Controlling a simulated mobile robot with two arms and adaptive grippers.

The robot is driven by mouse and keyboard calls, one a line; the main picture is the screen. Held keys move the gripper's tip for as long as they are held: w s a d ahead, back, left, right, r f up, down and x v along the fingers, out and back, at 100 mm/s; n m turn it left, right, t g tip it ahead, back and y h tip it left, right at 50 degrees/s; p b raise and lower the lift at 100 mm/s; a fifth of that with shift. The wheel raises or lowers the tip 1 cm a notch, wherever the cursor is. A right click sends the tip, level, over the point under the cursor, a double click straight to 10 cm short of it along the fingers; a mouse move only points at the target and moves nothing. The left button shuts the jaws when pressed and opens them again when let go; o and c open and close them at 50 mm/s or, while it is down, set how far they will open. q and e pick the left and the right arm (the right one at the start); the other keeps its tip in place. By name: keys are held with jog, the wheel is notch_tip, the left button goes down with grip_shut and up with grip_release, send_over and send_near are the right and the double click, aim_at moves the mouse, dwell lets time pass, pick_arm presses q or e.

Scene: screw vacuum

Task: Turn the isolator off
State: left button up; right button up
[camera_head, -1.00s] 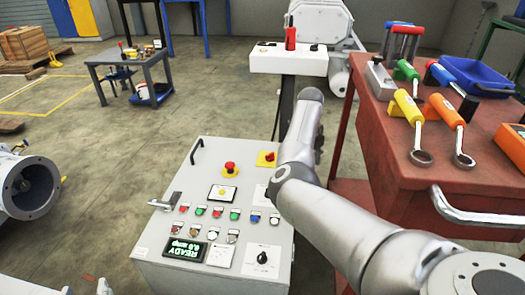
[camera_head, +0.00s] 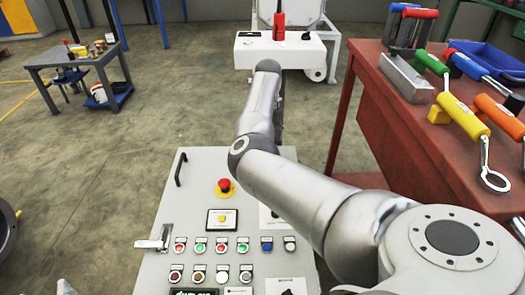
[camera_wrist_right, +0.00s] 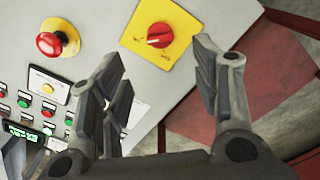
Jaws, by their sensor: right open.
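The isolator, a red rotary knob (camera_wrist_right: 160,35) on a yellow square plate (camera_wrist_right: 139,20), shows in the right wrist view at the top middle. Its red handle lies roughly crosswise in that view. My right gripper (camera_wrist_right: 159,55) is open and empty, with its fingers spread to the left and right below the knob and apart from it. In the head view my right arm covers the isolator and the gripper. The isolator's grey control panel (camera_head: 155,205) stands at the lower middle. My left gripper is not seen.
A red emergency stop (camera_head: 224,185) and several coloured buttons sit left of the isolator. A red workbench (camera_head: 395,140) with coloured tools is on the right. A white stand (camera_head: 262,52) with a red device (camera_head: 279,25) stands behind the panel.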

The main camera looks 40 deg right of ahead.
notch_tip(320, 180, down, 6)
jog(key=shift+s+r+b, duration=0.1)
jog(key=shift+r+b, duration=0.1)
jog(key=shift+b, duration=0.75)
notch_tip(320, 180, down, 5)
jog(key=shift+r+b, duration=0.2)
jog(key=shift+b, duration=0.6)
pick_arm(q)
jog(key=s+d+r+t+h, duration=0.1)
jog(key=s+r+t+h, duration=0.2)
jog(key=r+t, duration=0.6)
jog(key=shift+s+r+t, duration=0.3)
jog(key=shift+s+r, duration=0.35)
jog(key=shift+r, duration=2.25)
pick_arm(e)
jog(key=shift+f, duration=0.2)
